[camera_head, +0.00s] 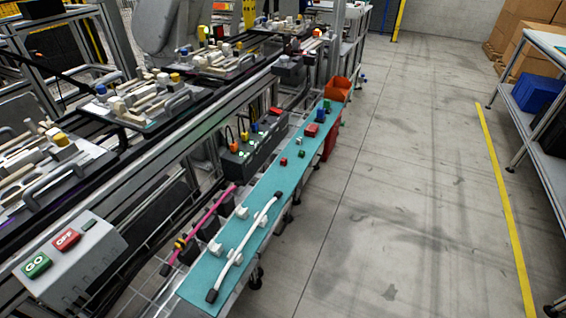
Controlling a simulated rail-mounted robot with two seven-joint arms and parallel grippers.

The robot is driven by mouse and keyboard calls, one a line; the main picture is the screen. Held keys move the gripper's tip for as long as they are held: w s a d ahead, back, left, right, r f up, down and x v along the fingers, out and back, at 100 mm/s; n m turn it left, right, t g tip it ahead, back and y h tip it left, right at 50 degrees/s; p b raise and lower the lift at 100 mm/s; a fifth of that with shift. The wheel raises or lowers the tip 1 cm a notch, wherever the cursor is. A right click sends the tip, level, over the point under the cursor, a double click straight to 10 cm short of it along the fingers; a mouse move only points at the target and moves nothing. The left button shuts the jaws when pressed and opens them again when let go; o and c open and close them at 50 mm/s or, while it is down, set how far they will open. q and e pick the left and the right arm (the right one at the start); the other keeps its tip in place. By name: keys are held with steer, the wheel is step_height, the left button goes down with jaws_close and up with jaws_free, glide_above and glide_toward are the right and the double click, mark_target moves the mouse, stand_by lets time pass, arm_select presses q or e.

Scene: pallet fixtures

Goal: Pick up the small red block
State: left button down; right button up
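The small red block (284,161) lies on the long teal shelf (262,186), near its left edge and about halfway along. A small dark green block (301,154) lies to its right. A larger red block (311,130) sits farther up the shelf, with a blue block (321,115) and a green block (328,104) beyond it. Neither of my grippers shows in the head view, and nothing touches the small red block.
A white cable (245,240) in white clips lies on the near shelf. An orange-red bin (337,89) stands at the far end. A grey button box (68,262) and a conveyor with loaded pallets are left. Open floor (400,190) lies right.

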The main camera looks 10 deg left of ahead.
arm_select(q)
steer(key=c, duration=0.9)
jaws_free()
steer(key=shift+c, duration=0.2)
